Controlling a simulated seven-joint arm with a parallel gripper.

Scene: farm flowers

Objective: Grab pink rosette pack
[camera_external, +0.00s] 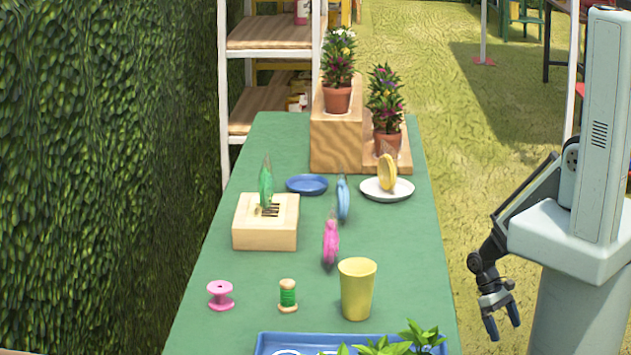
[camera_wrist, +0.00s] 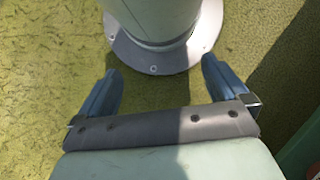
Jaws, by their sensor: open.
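A pink pack (camera_external: 331,241), likely the pink rosette pack, stands upright and thin on the green table (camera_external: 240,290), left of and behind the yellow cup. A blue pack (camera_external: 343,198) stands behind it, and a green pack (camera_external: 266,184) stands in a slotted wooden block (camera_external: 264,232). My gripper (camera_external: 499,318) hangs beside the table on the right, well away from the pink pack, open and empty. In the wrist view its two blue fingers (camera_wrist: 162,88) are spread apart over grass and my base; no pack shows there.
A yellow cup (camera_external: 357,289) stands close in front of the pink pack. A pink spool (camera_external: 220,295), a green thread spool (camera_external: 288,296) and a blue tray (camera_external: 264,345) are nearer. A blue plate (camera_external: 307,184), a white plate (camera_external: 370,190) with a yellow ring-like item and potted plants stand behind.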

